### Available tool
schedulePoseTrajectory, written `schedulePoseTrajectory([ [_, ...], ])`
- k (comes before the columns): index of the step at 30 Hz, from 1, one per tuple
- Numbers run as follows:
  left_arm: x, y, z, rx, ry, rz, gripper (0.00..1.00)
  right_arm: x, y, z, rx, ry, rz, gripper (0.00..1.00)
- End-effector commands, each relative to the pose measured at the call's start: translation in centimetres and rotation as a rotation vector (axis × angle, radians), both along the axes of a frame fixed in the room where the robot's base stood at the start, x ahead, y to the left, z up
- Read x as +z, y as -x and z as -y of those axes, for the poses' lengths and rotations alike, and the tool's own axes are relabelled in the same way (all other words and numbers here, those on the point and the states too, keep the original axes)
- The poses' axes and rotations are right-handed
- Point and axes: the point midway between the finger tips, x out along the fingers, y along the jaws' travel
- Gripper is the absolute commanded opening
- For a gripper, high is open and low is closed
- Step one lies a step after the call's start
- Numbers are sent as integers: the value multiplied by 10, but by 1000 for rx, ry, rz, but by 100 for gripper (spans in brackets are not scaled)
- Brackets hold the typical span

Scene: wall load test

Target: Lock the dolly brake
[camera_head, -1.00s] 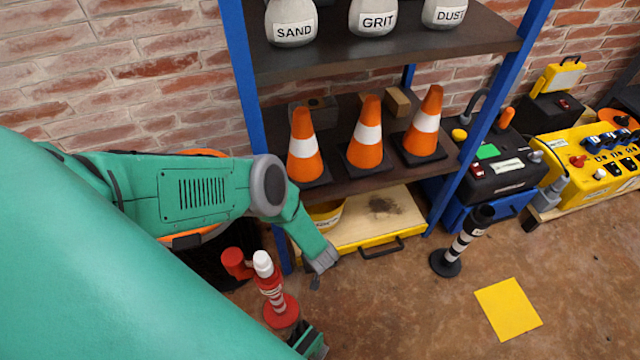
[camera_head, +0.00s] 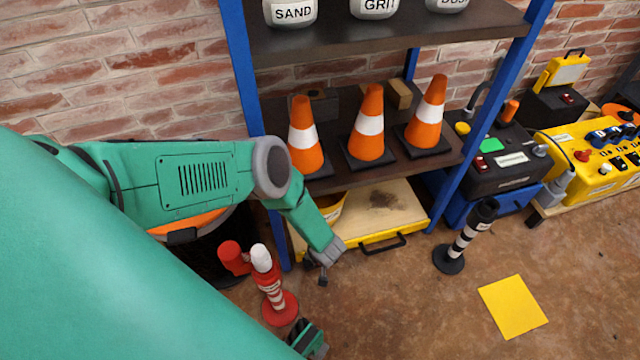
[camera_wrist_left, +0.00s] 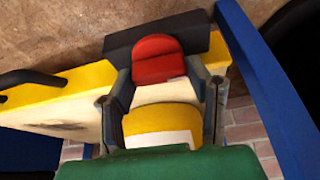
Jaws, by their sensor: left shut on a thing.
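The dolly looks like the low yellow platform with a wooden top (camera_head: 390,200) and a black front handle (camera_head: 382,242), under the lowest shelf. It also shows in the left wrist view, its yellow edge (camera_wrist_left: 85,82) at left. There a red pedal-like piece (camera_wrist_left: 157,62) stands between the fingers in front of a dark block (camera_wrist_left: 198,38); I take it for the brake. My left gripper (camera_head: 324,266) is at the dolly's front left corner, low near the floor. In the wrist view its fingers (camera_wrist_left: 163,95) are shut on the red piece. The contact is partly hidden.
A blue-posted rack (camera_head: 245,90) carries several orange cones and labelled sacks. A red-and-white post (camera_head: 276,300) stands left of my gripper, a black-and-white post (camera_head: 466,238) right. A yellow floor square (camera_head: 513,306) lies on open floor. A yellow bucket (camera_head: 330,205) sits on the dolly.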

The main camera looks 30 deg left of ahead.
Motion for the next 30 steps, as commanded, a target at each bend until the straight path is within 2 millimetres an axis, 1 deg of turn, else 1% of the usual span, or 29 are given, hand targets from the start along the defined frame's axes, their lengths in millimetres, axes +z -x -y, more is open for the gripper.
schedulePoseTrajectory([
  [1, -4, -1, 1, 27, 2, 1, 16, -8, 0, 0, 0, 0, 0, 0],
  [3, -2, -1, 1, 56, 1, 1, 16, -11, 0, 0, 0, 0, 0, 0],
  [12, 1, -1, 1, 71, 1, 2, 16, -9, 0, 0, 0, 0, 1, 0],
  [13, 1, -1, 1, 71, 1, 2, 48, -9, 0, 0, 0, 0, 1, 0],
  [14, 1, -1, 1, 71, 2, 2, 59, -9, 0, 0, 0, 0, 1, 0],
  [15, 1, -1, 1, 71, 1, 2, 66, -9, 0, 0, 0, 0, 1, 0],
  [25, 1, 0, 1, 69, 0, 0, 66, -8, 1, 0, 0, 0, 3, 0],
  [28, 6, 1, 3, 69, 1, 0, 66, -8, 1, 0, 0, 0, 3, 0],
  [30, 12, 1, 5, 69, 2, 0, 66, -8, 1, 0, 0, 0, 3, 0],
])
